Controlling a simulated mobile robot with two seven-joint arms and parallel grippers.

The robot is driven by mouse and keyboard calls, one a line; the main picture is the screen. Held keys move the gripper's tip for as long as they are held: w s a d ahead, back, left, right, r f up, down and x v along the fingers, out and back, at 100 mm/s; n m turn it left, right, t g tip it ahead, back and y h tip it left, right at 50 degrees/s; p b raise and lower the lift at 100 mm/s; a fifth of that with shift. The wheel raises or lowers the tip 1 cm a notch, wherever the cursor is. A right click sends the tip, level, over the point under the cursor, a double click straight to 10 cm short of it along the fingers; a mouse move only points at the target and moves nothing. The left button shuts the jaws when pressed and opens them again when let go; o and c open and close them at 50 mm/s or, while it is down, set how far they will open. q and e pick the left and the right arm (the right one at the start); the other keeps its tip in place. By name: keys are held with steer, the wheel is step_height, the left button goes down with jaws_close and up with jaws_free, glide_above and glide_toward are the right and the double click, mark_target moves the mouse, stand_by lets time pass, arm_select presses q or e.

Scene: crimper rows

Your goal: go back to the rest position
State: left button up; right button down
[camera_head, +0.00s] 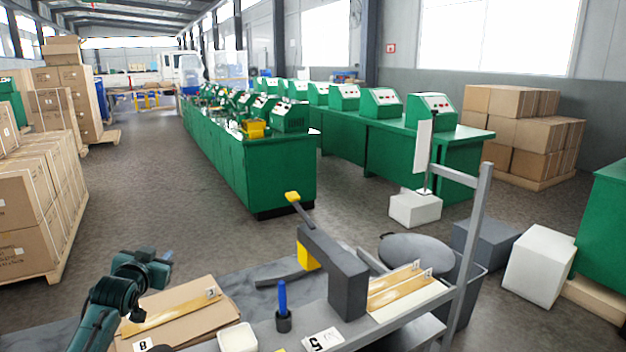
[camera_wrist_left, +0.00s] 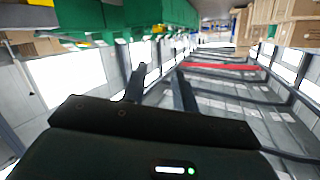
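My left gripper (camera_head: 152,264) is dark, raised at the lower left of the head view, over the left end of the workbench. In the left wrist view its two fingers (camera_wrist_left: 160,84) stand apart with nothing between them. My right gripper is not in the head view. On the workbench stands a grey hand press (camera_head: 334,272) with a yellow-tipped lever (camera_head: 293,197).
A cardboard sheet with a yellow strip (camera_head: 170,312) lies under my left gripper. A blue-handled tool (camera_head: 283,298) stands upright in a dark holder. A white container (camera_head: 237,338) is nearby. More yellow strips (camera_head: 400,286) lie right of the press. A grey post (camera_head: 472,235) rises at the right.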

arm_select(q)
steer(key=s+d+f+m+g+h, duration=0.1)
steer(key=s+d+f, duration=0.5)
steer(key=s+f, duration=0.2)
steer(key=s+d+f+m+h, duration=0.1)
steer(key=s+d+f+h, duration=0.1)
steer(key=s+d+f, duration=0.45)
steer(key=s+d+f+g+h, duration=0.1)
steer(key=s+d+f, duration=0.3)
steer(key=s, duration=0.8)
steer(key=s+d+f+n+g+h, duration=0.1)
steer(key=s+d+f, duration=0.3)
steer(key=s, duration=0.8)
steer(key=shift+s+d+f+g, duration=0.3)
steer(key=shift+s+d+g, duration=0.1)
steer(key=shift+g, duration=0.4)
steer(key=shift+a, duration=0.1)
